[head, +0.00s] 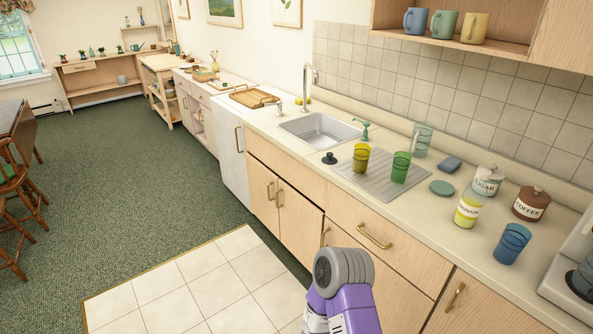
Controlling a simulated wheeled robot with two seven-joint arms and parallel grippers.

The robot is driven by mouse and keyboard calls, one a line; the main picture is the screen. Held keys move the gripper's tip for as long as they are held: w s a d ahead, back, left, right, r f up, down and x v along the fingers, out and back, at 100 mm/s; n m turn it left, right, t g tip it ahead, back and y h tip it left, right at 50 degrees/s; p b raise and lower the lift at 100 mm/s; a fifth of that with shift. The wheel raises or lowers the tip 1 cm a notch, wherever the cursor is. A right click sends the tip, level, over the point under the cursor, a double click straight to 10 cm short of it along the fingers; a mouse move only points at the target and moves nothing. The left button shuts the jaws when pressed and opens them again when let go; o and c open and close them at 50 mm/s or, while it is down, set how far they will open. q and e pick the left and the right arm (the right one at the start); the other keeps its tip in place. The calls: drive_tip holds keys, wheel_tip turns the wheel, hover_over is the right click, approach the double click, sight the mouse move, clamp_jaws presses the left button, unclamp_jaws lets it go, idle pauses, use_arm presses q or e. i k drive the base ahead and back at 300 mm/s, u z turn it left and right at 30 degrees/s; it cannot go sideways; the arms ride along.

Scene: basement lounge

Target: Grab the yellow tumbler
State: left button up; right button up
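The yellow tumbler (361,158) stands upright on the ribbed grey drainboard (382,186), on the counter to the right of the sink. A green tumbler (400,167) stands on the same drainboard, to its right and apart from it. Part of one of my arms, purple with a grey round end, shows at the bottom middle, in front of the lower cabinets and well short of the tumbler. No gripper fingers show, so neither gripper is in view.
The sink (320,130) with a tall faucet (306,84) is left of the drainboard. A black stopper (329,158) is close by the yellow tumbler. A lemonade bottle (468,207), a blue tumbler (512,243) and a coffee canister (531,204) stand farther right.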

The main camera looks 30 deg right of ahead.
sight(361, 158)
drive_tip(key=u, duration=0.55)
drive_tip(key=i, duration=0.45)
drive_tip(key=z, duration=0.55)
drive_tip(key=i, duration=1.45)
drive_tip(key=z, duration=1.15)
